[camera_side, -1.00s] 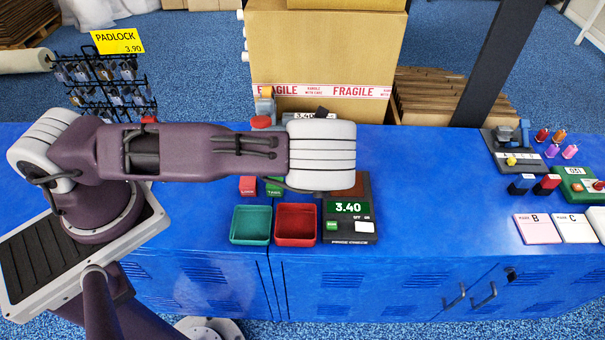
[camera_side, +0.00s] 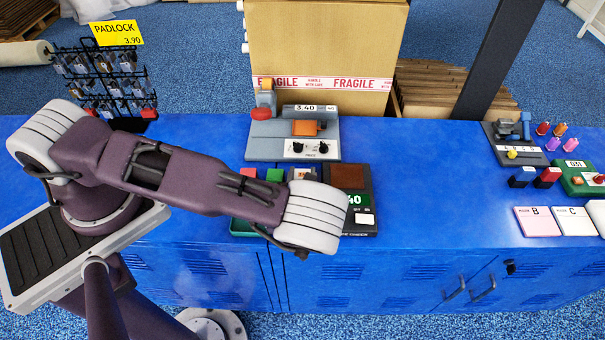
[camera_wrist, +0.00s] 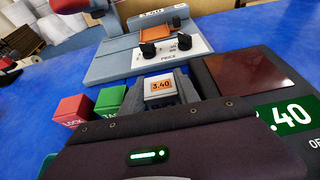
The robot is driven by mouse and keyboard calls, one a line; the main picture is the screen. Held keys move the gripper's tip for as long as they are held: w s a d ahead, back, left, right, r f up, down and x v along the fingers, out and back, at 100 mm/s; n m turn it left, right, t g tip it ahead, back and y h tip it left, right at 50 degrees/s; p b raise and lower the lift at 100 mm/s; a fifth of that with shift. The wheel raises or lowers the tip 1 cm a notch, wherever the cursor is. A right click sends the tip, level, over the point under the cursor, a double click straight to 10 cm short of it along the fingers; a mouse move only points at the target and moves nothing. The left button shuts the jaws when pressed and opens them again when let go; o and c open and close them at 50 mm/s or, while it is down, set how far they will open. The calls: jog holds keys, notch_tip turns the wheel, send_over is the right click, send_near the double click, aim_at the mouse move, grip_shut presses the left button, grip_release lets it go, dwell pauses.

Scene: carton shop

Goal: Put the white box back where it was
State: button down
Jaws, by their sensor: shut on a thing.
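The white box (camera_wrist: 159,84) carries an orange 3.40 label and sits between the grey fingers of my gripper (camera_wrist: 160,92) in the wrist view. My gripper is shut on it. In the side view my wrist covers most of the gripper and the box. The held box is in front of the grey pricing machine (camera_side: 262,147), left of the price check scale (camera_side: 361,205). The scale has a brown pad and a green display, partly covered in the side view. In the wrist view its display ends in "40".
A red block (camera_wrist: 73,109) and a green block (camera_wrist: 110,99) stand left of my gripper. A teal tray (camera_side: 240,227) is mostly hidden under my arm. The padlock rack (camera_side: 115,80) stands at the back left.

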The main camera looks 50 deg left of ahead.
jog(key=shift+f, duration=0.15)
jog(key=c, duration=1.2)
grip_release()
jog(key=shift+o, duration=0.2)
